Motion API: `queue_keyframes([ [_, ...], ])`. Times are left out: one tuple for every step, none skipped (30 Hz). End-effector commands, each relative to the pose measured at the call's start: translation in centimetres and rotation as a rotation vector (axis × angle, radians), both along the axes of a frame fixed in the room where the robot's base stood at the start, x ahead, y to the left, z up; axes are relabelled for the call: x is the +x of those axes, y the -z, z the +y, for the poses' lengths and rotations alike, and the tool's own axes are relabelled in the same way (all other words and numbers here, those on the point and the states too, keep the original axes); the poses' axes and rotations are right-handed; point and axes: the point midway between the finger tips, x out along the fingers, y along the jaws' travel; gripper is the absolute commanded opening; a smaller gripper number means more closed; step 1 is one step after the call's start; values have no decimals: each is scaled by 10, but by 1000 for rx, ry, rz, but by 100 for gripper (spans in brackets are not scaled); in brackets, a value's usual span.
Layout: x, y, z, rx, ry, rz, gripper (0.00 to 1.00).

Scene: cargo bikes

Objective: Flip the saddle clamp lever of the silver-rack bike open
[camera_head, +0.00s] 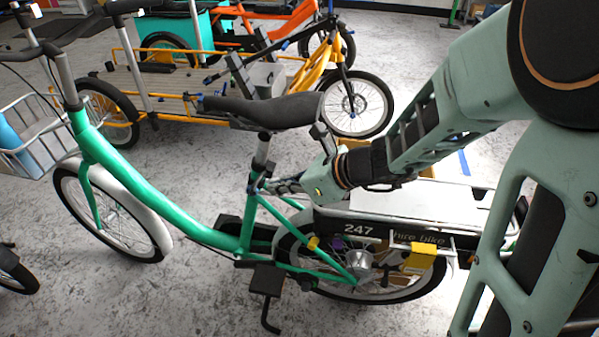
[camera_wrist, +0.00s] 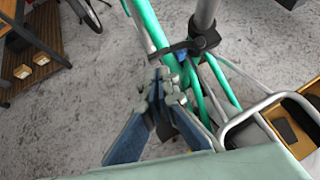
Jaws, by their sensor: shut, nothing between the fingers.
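The green bike (camera_head: 190,225) stands side-on in the head view, with a black saddle (camera_head: 265,108) on a silver seat post (camera_head: 262,150). The post also shows in the wrist view (camera_wrist: 206,14). A black clamp collar (camera_wrist: 204,38) sits around the post's base, and a dark lever (camera_wrist: 170,49) points left from it, with a blue bit beside it. My gripper (camera_wrist: 162,74) is shut and empty, its tips below and left of the lever in the picture, seemingly apart from it. In the head view my gripper (camera_head: 285,186) is just right of the post, partly hidden by my wrist.
The silver rear rack (camera_head: 425,203) and the black "247 hire bike" panel (camera_head: 358,230) lie below my arm. In the wrist view, rack tubing (camera_wrist: 250,113) is at right. A yellow cargo bike (camera_head: 190,108) stands behind. Bare floor (camera_head: 185,300) is in front.

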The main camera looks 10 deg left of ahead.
Motion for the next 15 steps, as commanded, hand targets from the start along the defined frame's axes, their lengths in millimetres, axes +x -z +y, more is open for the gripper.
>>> queue_keyframes([
  [3, 9, 8, 0, -3, 0, 0],
  [4, 10, 13, 0, -3, 0, 0],
  [6, 12, 18, 0, -3, 0, 0],
  [8, 13, 21, 0, -1, 0, 0],
  [9, 14, 24, -1, -1, 1, 0],
  [11, 16, 27, -1, -1, 0, 0],
  [11, 16, 30, 0, -2, -1, 0],
  [12, 17, 32, 0, -2, -1, 0],
  [13, 17, 33, 0, -1, -1, 0],
  [14, 17, 34, 0, -1, -1, 0],
  [14, 18, 35, 0, 1, -1, 0],
  [15, 18, 36, 0, 1, -1, 0],
  [15, 18, 36, 0, 1, -1, 0],
  [15, 18, 36, 0, 1, -1, 0],
  [15, 18, 36, -1, 1, 1, 0],
])
